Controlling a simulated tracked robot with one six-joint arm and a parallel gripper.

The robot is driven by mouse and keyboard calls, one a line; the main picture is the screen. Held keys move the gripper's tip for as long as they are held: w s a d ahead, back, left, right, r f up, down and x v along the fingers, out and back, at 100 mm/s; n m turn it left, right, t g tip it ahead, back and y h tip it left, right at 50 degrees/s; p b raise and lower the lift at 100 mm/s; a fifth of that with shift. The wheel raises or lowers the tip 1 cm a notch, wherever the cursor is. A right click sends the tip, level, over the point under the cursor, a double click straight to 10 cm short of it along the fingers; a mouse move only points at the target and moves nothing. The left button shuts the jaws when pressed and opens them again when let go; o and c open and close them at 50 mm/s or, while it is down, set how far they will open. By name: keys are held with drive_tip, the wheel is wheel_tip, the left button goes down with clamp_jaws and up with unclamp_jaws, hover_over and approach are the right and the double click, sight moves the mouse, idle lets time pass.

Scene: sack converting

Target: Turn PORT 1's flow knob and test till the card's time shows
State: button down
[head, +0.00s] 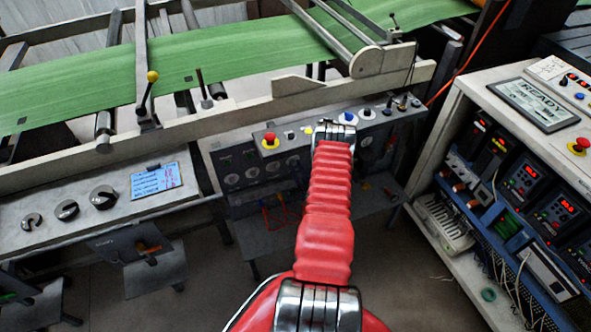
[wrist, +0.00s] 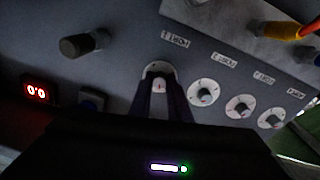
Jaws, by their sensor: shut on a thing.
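In the wrist view, my gripper (wrist: 160,92) is shut on a small pale flow knob (wrist: 159,84) on a white round dial. The label (wrist: 175,39) beside it is upside down and seems to read PORT 1. In the head view, my red arm reaches over the grey panel (head: 230,140) and hides the fingertips and gripped knob. A white and blue card (head: 157,181) lies on the left bench; its writing is too small to read.
Several similar knobs (wrist: 203,93) sit right of the gripped one in the wrist view. A dark post (wrist: 82,45) stands out on the left. A screen (head: 537,103) at right reads READY.

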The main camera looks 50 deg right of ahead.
drive_tip(key=c, duration=2)
unclamp_jaws()
drive_tip(key=shift+w+a+r, duration=0.1)
drive_tip(key=shift+w+r, duration=0.05)
drive_tip(key=shift+w, duration=0.1)
drive_tip(key=o, duration=0.3)
drive_tip(key=shift+s, duration=0.1)
drive_tip(key=shift+o, duration=0.2)
drive_tip(key=shift+s, duration=0.15)
drive_tip(key=v, duration=1.3)
drive_tip(key=shift+s+a, duration=0.2)
drive_tip(key=shift+s, duration=0.05)
drive_tip(key=shift+f, duration=0.2)
